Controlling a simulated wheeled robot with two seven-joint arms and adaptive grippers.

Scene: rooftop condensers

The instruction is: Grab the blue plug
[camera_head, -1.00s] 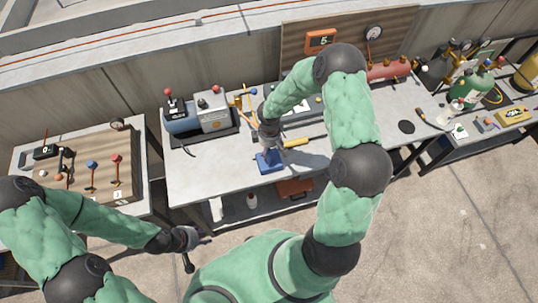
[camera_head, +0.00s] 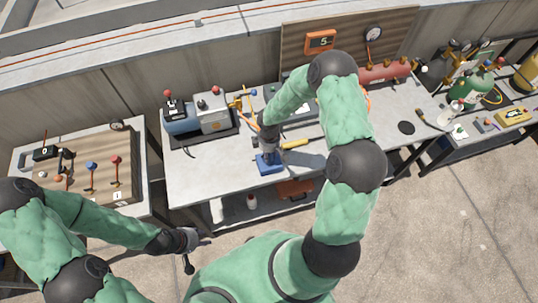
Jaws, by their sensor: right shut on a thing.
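A blue block-like holder (camera_head: 271,168) sits at the front edge of the middle bench. My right gripper (camera_head: 268,155) points straight down into it, with its fingertips at the top of the blue shape. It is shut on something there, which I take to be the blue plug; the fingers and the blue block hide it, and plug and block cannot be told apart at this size. My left gripper (camera_head: 188,258) hangs over the floor in front of the benches, far from the blue block. Its jaws are too small and dark to read.
A yellow-handled tool (camera_head: 294,144) lies right of the blue block. A grey and blue pump unit (camera_head: 198,115) on a dark tray stands to the left. A red cylinder (camera_head: 385,73) is at the back right. The bench front between the pump and the block is clear.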

